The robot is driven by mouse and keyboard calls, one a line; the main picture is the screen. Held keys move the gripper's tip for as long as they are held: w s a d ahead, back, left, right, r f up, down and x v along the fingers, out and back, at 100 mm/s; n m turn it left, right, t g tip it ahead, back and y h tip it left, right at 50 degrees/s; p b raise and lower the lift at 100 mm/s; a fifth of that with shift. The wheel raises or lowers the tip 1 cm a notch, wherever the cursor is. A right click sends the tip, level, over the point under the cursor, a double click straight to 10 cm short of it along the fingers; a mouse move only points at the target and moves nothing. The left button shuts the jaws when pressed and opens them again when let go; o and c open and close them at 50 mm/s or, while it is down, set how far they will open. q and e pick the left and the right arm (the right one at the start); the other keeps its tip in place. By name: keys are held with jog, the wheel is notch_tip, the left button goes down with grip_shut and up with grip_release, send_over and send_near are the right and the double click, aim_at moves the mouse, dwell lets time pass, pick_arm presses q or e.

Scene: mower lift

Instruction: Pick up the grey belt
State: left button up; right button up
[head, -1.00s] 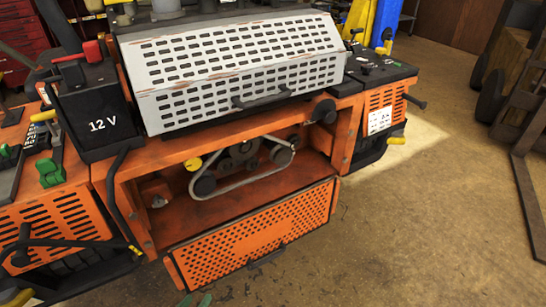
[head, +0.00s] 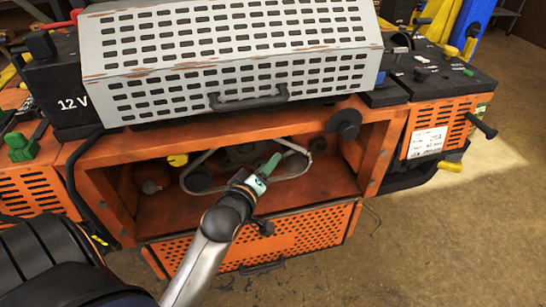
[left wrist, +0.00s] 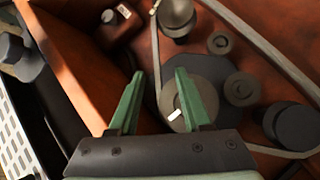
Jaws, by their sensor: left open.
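The grey belt (head: 297,175) runs as a loop around dark pulleys inside the open orange housing. In the left wrist view, a broad run of the belt (left wrist: 266,53) crosses the upper right, and a thin strip of it shows between the finger tips. My left gripper (head: 268,166) reaches into the housing in front of the belt and hides part of it and the pulleys. Its green fingers (left wrist: 159,75) are apart with nothing held. Whether the belt lies between the fingers in depth, I cannot tell. My right gripper is not in view.
A perforated grey cover (head: 235,60) with a black handle overhangs the opening. The orange perforated flap (head: 320,232) hangs open below. A black 12 V box (head: 75,95) stands at left. Housing walls are close around my gripper. The floor at right is clear.

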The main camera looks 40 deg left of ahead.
aim_at(285, 143)
pick_arm(q)
jog(key=shift+r+x, duration=0.2)
jog(key=shift+x, duration=2.85)
jog(key=shift+r+x, duration=0.2)
jog(key=shift+x, duration=2.9)
jog(key=shift+w, duration=0.1)
grip_shut()
